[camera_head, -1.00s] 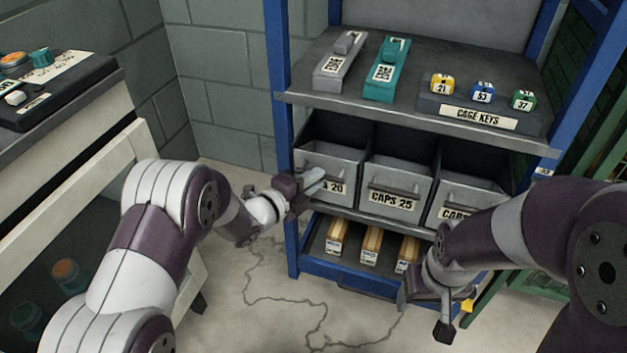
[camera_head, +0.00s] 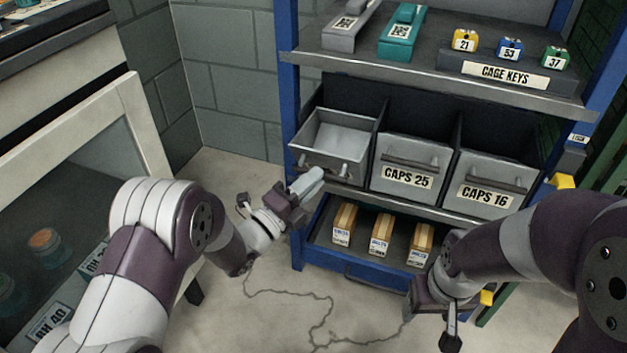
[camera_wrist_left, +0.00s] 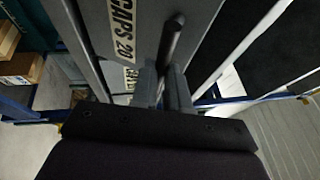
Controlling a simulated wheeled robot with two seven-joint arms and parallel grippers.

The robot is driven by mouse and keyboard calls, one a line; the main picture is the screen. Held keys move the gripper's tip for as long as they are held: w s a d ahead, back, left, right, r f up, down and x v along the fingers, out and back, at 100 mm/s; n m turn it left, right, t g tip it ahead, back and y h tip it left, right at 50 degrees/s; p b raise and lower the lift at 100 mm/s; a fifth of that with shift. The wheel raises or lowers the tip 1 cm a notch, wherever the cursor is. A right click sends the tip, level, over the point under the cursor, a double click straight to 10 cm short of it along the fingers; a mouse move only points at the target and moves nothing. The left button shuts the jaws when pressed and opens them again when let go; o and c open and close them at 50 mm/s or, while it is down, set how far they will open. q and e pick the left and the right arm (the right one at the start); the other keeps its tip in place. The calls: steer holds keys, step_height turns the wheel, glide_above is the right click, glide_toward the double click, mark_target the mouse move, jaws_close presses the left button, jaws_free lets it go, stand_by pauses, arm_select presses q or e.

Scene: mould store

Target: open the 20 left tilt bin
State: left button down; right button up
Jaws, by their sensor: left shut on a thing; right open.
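The left tilt bin (camera_head: 305,150) is grey and stands tipped forward in the bin row, its open top and pale inside showing. In the left wrist view its front carries the label "CAPS 20" (camera_wrist_left: 121,31). My left gripper (camera_head: 312,183) is at the lower front of this bin. In the left wrist view the fingers (camera_wrist_left: 165,85) are shut on the bin's dark bar handle (camera_wrist_left: 172,42). My right gripper (camera_head: 450,308) is open and empty, low in front of the rack at the right.
The "CAPS 25" bin (camera_head: 412,155) and "CAPS 16" bin (camera_head: 490,175) stand upright to the right. A shelf above holds the "CAGE KEYS" block (camera_head: 508,77). A lower tray holds small boxes (camera_head: 382,232).

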arm_select(q)
steer(key=shift+s+a+f+b, duration=0.1)
steer(key=shift+s+f+b, duration=0.2)
steer(key=shift+f, duration=0.3)
steer(key=shift+s+a+f+b, duration=0.15)
steer(key=shift+s+f, duration=0.2)
steer(key=shift+f, duration=0.3)
steer(key=c, duration=1.2)
jaws_free()
steer(key=shift+d, duration=0.1)
steer(key=shift+o, duration=0.4)
steer(key=shift+w, duration=0.15)
